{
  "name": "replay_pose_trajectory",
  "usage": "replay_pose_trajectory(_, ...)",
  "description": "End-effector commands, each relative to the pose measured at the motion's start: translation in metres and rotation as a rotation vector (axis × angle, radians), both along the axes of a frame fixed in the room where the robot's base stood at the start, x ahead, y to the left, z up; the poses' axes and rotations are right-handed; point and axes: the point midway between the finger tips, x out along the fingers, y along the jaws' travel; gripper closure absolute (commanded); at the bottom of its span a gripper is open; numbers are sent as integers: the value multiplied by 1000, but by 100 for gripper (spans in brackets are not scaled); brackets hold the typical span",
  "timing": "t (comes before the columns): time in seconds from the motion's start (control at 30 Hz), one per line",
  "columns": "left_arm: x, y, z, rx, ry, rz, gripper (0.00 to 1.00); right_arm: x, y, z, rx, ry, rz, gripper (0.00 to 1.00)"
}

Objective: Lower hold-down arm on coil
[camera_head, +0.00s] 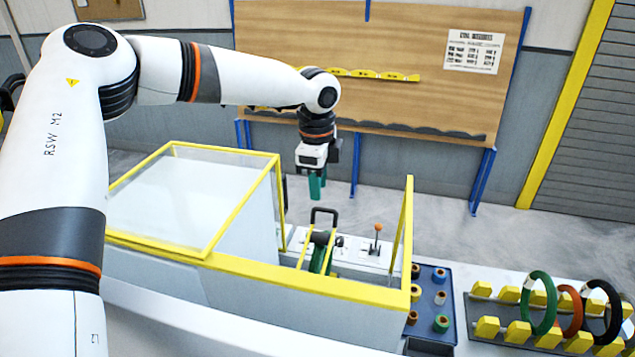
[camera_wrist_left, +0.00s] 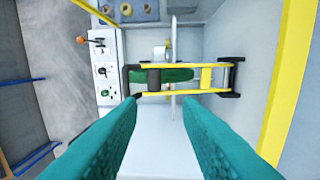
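The hold-down arm (camera_head: 303,247) is a frame of two yellow bars with a black loop handle (camera_head: 323,211) at its upper end, inside the wrapping machine. In the left wrist view the yellow bars (camera_wrist_left: 185,93) run across, with a dark roller at one end and black ends at the other. A green coil (camera_wrist_left: 178,75) shows between the bars. The arm appears raised and tilted; its exact angle is unclear. My left gripper (camera_head: 317,188) hangs above the handle, apart from it. Its teal fingers are spread and empty in the left wrist view (camera_wrist_left: 160,104). My right gripper is out of view.
A yellow-edged guard (camera_head: 190,255) surrounds the machine, with an upright yellow post (camera_head: 408,230) at right. An orange-topped lever (camera_head: 377,236) stands on the control panel. A blue tray (camera_head: 447,322) of spools and a coil rack (camera_head: 490,340) stand at right.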

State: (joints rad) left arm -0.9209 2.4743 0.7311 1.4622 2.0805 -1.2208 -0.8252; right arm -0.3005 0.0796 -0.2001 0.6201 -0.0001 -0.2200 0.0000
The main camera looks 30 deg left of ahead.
Motion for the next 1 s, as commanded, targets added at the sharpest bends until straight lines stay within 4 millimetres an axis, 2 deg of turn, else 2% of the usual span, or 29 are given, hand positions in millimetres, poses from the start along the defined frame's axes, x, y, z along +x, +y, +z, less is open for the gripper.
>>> replay_pose_trajectory(0.27, -1, 0, 3, -1, 4, 2, 68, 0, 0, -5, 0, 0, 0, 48)
replay_pose_trajectory(0.37, -1, -1, 16, -1, 1, 2, 68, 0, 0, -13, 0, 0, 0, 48)
replay_pose_trajectory(0.6, -5, -1, 67, -1, 0, 2, 68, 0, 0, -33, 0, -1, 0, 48)
replay_pose_trajectory(0.8, -6, -2, 103, -1, 0, 1, 68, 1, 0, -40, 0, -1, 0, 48)
replay_pose_trajectory(1.0, -8, -2, 117, 0, 3, 0, 68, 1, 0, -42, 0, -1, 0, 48)
